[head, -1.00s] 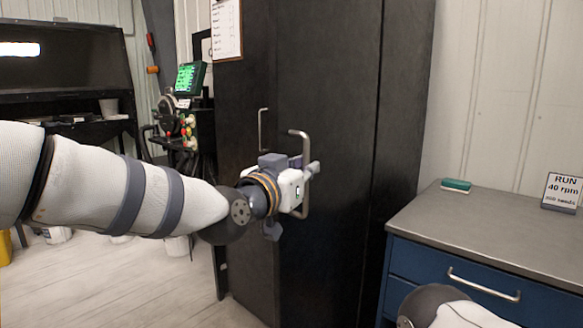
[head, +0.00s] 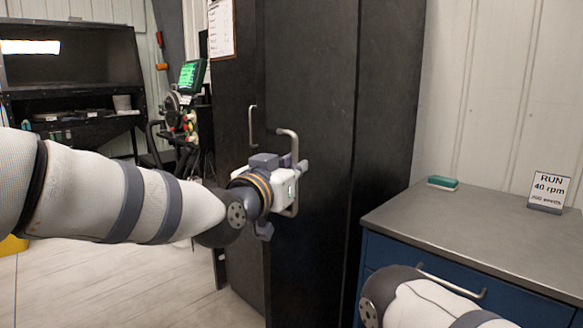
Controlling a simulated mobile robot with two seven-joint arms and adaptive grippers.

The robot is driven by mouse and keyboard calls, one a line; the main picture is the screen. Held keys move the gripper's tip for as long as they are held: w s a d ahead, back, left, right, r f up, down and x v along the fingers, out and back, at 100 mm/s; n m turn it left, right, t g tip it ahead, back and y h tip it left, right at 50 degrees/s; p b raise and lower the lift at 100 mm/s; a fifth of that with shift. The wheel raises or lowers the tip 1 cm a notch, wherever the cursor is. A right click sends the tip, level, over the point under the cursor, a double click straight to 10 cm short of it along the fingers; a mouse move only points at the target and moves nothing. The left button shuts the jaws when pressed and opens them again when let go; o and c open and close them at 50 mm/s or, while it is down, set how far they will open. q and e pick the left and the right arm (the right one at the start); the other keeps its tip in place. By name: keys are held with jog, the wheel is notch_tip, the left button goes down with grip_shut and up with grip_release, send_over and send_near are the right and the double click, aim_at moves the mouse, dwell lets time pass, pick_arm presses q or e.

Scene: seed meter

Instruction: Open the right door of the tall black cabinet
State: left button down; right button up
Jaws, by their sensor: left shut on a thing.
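The tall black cabinet (head: 395,90) stands in the middle of the head view. Its right door (head: 318,75) appears to stand out toward me from the left door (head: 236,90), partly open; the inside is hidden. The right door's bar handle (head: 294,150) looks much nearer than the left door's handle (head: 252,125). My left gripper (head: 294,182) is shut on the right door's handle and hides part of it. Part of my right arm shows at the lower right, but its gripper is out of view.
A blue drawer cabinet with a grey top (head: 470,235) stands close on the right, carrying a green block (head: 443,183) and a sign (head: 549,192). A machine with a green screen (head: 191,75) stands left of the cabinet. Pale floor (head: 110,285) is clear at lower left.

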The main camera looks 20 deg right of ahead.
dwell(0.3)
pick_arm(q)
jog(key=c, duration=2)
grip_release()
jog(key=shift+o, duration=0.2)
jog(key=v, duration=1.2)
